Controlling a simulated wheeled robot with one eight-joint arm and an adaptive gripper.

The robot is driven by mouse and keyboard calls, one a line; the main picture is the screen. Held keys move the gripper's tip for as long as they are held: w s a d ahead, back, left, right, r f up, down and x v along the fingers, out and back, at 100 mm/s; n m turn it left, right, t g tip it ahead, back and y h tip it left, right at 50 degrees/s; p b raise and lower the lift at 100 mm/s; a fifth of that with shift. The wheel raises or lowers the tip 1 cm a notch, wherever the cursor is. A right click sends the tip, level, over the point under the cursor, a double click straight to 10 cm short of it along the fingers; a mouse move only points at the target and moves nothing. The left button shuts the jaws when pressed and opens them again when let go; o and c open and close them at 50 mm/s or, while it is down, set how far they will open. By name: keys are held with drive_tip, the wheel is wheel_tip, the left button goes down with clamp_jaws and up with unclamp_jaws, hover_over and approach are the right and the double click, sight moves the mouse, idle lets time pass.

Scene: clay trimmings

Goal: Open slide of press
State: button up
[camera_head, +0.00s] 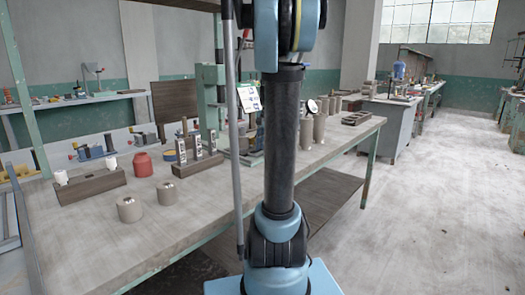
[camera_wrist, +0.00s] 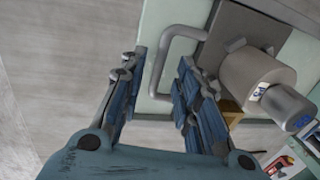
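The press shows in the head view as a green upright frame (camera_head: 211,98) at the back of the worktable, partly behind my arm. In the wrist view, a pale green press part (camera_wrist: 170,18) carries a grey plate (camera_wrist: 232,32) and a bent grey bar handle (camera_wrist: 157,68). I take this part to be the slide. My gripper (camera_wrist: 160,62) has its two blue fingers apart, with the handle showing between their tips. I cannot tell whether either finger touches it. In the head view my gripper is hidden behind my own arm.
A beige cylinder (camera_wrist: 250,77) with a grey end piece (camera_wrist: 282,104) is close right of the fingers. The worktable (camera_head: 95,233) holds clay-coloured pots (camera_head: 130,209), a red jar (camera_head: 142,164) and wooden blocks (camera_head: 90,186). Open floor (camera_head: 430,220) lies to the right.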

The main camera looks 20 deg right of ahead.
wheel_tip(320, 180, up, 11)
drive_tip(key=s+d, duration=0.1)
drive_tip(key=shift+s+f, duration=0.15)
drive_tip(key=shift+s, duration=0.15)
